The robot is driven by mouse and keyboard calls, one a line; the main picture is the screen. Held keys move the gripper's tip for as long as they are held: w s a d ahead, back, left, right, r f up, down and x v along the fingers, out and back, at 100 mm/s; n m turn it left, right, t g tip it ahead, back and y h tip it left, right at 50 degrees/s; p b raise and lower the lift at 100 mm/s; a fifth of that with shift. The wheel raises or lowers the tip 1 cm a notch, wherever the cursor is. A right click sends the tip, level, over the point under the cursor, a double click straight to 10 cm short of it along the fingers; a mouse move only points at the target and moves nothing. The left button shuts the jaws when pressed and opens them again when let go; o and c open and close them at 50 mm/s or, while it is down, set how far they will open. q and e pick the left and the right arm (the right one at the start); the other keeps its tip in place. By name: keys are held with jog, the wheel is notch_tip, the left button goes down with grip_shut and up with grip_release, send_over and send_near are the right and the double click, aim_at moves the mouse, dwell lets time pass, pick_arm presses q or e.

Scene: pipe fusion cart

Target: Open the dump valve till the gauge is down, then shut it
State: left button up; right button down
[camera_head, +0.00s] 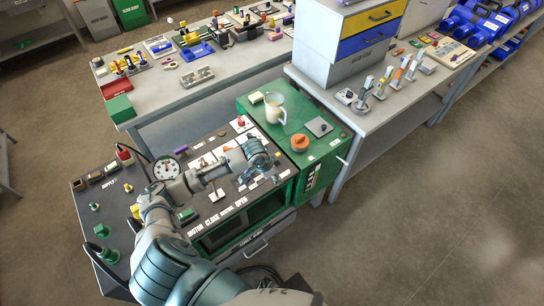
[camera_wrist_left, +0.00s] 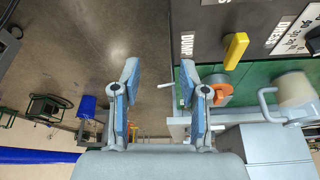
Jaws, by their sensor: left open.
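The yellow valve lever (camera_wrist_left: 236,50) stands on the dark panel beside a DUMP label (camera_wrist_left: 187,43) in the left wrist view. I cannot make it out in the head view, where my arm covers part of the panel. The round white-faced gauge (camera_head: 166,169) is at the panel's left; its needle is too small to read. My left gripper (camera_head: 272,168) is over the panel's right end. Its fingers (camera_wrist_left: 160,78) are apart and empty in the wrist view, with the lever to the right of them, not between them. My right gripper is not in view.
The green cabinet top (camera_head: 262,118) beside the panel carries a mug (camera_head: 275,108) and an orange disc (camera_head: 299,143). A small white handle (camera_wrist_left: 168,86) sticks out near my fingers. Workbenches (camera_head: 215,72) with tools stand behind. Open floor (camera_head: 440,210) lies to the right.

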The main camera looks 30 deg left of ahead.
pick_arm(q)
jog(key=w+a+r+n, duration=0.2)
jog(key=w+a+r, duration=0.3)
jog(key=a+r, duration=0.45)
jog(key=x, duration=1)
jog(key=shift+w+a+f, duration=0.2)
jog(key=shift+w+a, duration=0.05)
jog(key=shift+a, duration=0.1)
jog(key=shift+t, duration=0.3)
jog(key=x, duration=0.4)
jog(key=a+x, duration=0.1)
jog(key=x, duration=0.2)
jog(key=shift+a+f+b, duration=0.1)
jog(key=shift+a+b, duration=0.05)
jog(key=shift+b, duration=0.15)
jog(key=shift+f, duration=0.15)
jog(key=shift+d, duration=0.35)
jog(key=shift+c, duration=1.2)
jog(key=c, duration=0.4)
jog(key=shift+a, duration=0.1)
grip_shut()
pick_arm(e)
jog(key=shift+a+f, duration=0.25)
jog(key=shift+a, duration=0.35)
